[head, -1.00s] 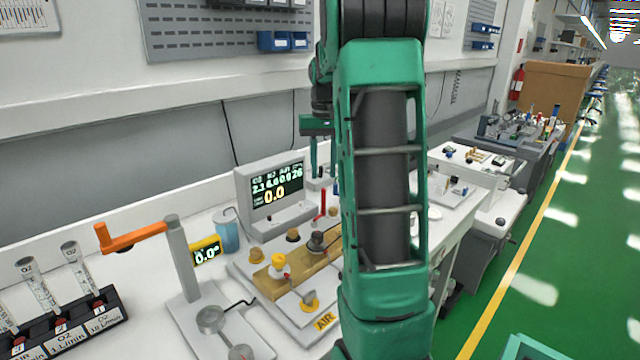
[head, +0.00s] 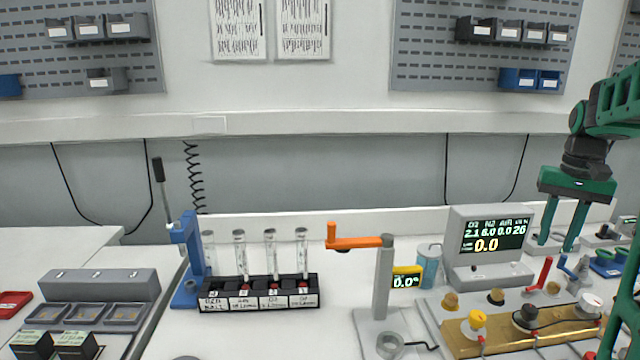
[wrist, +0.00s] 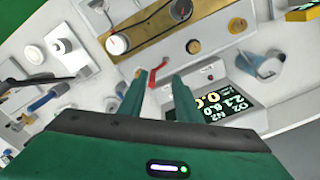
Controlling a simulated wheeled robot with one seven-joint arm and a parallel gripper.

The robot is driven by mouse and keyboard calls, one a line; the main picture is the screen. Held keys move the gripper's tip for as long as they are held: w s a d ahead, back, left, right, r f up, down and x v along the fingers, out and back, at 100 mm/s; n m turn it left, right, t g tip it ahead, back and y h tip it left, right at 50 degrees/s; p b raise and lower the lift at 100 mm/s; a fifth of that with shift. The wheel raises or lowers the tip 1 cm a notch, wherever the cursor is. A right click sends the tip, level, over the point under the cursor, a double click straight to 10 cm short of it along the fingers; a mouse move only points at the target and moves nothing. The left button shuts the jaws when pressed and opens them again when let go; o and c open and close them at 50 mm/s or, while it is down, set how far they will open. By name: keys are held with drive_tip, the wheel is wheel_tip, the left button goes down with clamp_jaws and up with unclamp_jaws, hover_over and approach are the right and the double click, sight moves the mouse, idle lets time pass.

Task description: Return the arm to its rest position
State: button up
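My gripper (head: 558,246) hangs at the right of the head view, fingers pointing down. Its two green fingers are apart with nothing held between them. It is in front of or above the bench beside the monitor (head: 489,243), which reads 0.0; I cannot tell its exact height. In the wrist view my gripper (wrist: 160,77) also shows its fingers apart, with a red lever (wrist: 155,72) seen beyond the gap. My green arm comes in from the right edge of the head view, bent above the gripper.
A gold manifold with knobs (head: 462,340) lies below the monitor. An orange-handled crank post (head: 382,280), a blue cup (head: 428,268) and a rack of flow tubes (head: 258,293) stand to the left. A blue lever stand (head: 187,260) is further left. The wall behind holds bins.

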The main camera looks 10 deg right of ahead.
drive_tip(key=s+a+f, duration=0.4)
drive_tip(key=s+a, duration=0.5)
drive_tip(key=s, duration=0.2)
drive_tip(key=s+a+f+n, duration=0.1)
drive_tip(key=s+a+f, duration=0.4)
drive_tip(key=s+a, duration=0.4)
drive_tip(key=shift+s+a, duration=0.25)
drive_tip(key=shift+s, duration=1)
drive_tip(key=shift+w+f, duration=0.3)
drive_tip(key=shift+w, duration=0.3)
drive_tip(key=shift+d, duration=0.1)
